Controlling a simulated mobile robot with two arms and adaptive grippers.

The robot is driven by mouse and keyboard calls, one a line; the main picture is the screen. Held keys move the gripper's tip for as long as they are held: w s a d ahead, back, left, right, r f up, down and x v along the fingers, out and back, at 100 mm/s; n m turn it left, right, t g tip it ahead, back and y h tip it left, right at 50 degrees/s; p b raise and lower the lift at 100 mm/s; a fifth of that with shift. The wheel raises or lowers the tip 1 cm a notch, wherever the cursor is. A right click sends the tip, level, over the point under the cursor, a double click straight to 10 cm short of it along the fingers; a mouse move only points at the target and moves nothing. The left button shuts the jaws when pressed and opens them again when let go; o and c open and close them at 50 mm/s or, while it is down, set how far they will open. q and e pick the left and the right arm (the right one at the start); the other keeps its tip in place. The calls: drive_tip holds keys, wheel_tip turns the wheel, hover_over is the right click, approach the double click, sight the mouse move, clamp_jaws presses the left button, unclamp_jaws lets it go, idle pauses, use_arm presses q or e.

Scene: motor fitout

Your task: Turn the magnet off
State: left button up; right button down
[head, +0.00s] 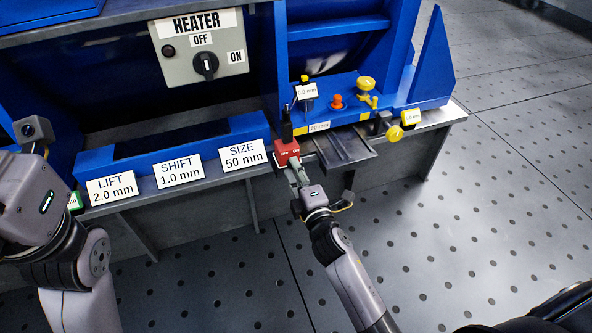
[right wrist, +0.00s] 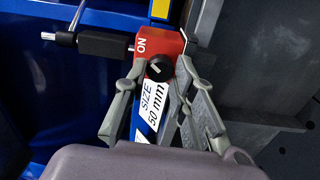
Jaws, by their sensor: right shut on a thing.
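The magnet is a small red block (head: 287,153) at the edge of the bench, with a black post (head: 286,130) rising from it. In the right wrist view the red block (right wrist: 172,45) has an "ON" mark at its left and a round black knob (right wrist: 160,68) with a small light pointer. My right gripper (head: 295,168) reaches it from the front. Its grey fingers (right wrist: 162,70) lie on both sides of the knob and are shut on it. My left arm shows at the left edge of the head view, but its fingers are not visible.
A heater switch box (head: 200,50) sits at the upper left. A blue tray with LIFT, SHIFT and SIZE labels (head: 243,154) is left of the magnet. A dark metal plate (head: 343,147) and yellow and orange knobs (head: 337,101) are to its right. The floor in front is open.

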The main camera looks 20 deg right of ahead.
drive_tip(key=c, duration=1.6)
unclamp_jaws()
drive_tip(key=shift+o, duration=1.4)
drive_tip(key=s, duration=1.2)
drive_tip(key=shift+d, duration=0.25)
